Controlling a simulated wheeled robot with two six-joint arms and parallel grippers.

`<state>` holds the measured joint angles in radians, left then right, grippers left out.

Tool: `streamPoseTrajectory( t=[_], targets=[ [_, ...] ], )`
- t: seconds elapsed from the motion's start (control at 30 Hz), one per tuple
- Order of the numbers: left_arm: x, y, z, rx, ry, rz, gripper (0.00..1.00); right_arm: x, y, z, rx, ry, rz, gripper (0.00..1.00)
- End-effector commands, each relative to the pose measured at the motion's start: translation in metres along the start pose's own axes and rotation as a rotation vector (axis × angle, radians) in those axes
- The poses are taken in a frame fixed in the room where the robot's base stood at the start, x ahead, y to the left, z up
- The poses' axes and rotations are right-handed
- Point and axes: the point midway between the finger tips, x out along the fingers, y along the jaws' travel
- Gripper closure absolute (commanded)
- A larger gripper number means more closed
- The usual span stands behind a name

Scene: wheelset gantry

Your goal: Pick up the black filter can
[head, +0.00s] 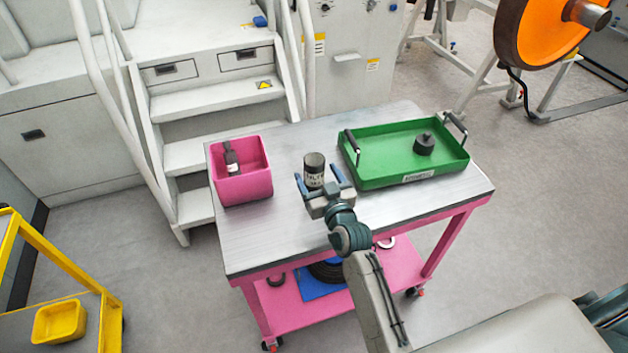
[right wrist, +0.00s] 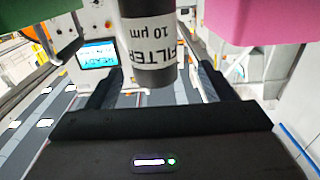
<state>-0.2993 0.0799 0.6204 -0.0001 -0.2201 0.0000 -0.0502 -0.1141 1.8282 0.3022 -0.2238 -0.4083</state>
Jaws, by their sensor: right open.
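The black filter can (head: 314,166), dark with a white label, stands upright on the metal top of the pink cart (head: 262,228). My right gripper (head: 321,182) is open, with one finger toward each side of the can. In the right wrist view the can (right wrist: 148,45) shows its label upside down. It lies between the two open fingers of the gripper (right wrist: 160,72), with a gap visible on each side. I cannot tell how far the fingers reach along it. My left gripper is not in view.
A pink bin (head: 246,190) with a dark labelled item inside stands left of the can. A green tray (head: 408,181) with raised handles and a dark round part (head: 424,144) sits to the right. The cart top's front left is clear.

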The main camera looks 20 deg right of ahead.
Motion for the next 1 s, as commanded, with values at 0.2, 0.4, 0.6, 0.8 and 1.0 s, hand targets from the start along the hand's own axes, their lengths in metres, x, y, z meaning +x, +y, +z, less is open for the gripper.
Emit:
streamPoseTrajectory(
  t=[0.2,0.4,0.6,0.8,1.0],
  targets=[
    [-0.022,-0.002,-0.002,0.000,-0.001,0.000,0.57,0.032,0.006,-0.006,-0.002,0.000,0.000,0.25],
    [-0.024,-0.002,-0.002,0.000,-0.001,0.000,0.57,0.046,0.006,-0.003,-0.001,-0.001,0.000,0.25],
    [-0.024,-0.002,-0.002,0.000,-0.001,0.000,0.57,0.046,0.006,-0.002,-0.001,0.000,0.001,0.25],
    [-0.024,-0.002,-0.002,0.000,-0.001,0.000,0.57,0.046,0.006,-0.002,-0.001,-0.001,0.000,0.64],
    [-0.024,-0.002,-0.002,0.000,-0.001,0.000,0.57,0.046,0.006,-0.003,-0.001,0.001,0.001,0.94]
  ],
)
